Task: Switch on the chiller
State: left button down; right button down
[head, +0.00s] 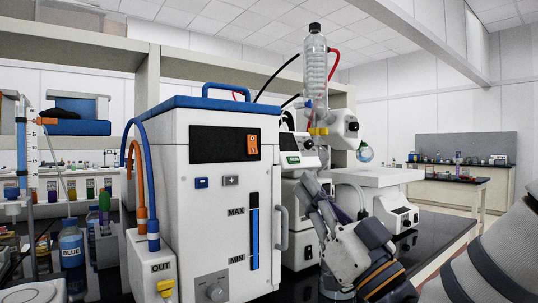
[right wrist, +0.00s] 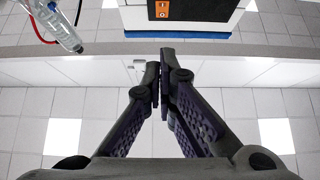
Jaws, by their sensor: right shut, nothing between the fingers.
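The chiller (head: 225,190) is a white box with a blue lid and handle, standing at the centre of the head view. Its orange rocker switch (head: 252,145) sits at the right end of a black panel (head: 215,144) on the upper front. Whether the switch is on or off I cannot tell. My right gripper (head: 314,184) is to the right of the chiller and below switch height, fingers pointing up, shut and empty. In the right wrist view the closed fingertips (right wrist: 161,68) are apart from the switch (right wrist: 160,10), which shows at the top edge. My left gripper is not in view.
A glass condenser (head: 315,75) with red tubing rises behind the gripper. White instruments (head: 380,190) stand on the dark bench to the right. Blue and orange hoses (head: 140,170) and a blue bottle (head: 72,250) are at the left. The space before the chiller's front looks clear.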

send_near(254, 137)
notch_tip(254, 137, up, 3)
jog(key=w+a, duration=0.2)
jog(key=w, duration=0.1)
jog(key=shift+f+b, duration=0.15)
jog(key=shift+b, duration=0.15)
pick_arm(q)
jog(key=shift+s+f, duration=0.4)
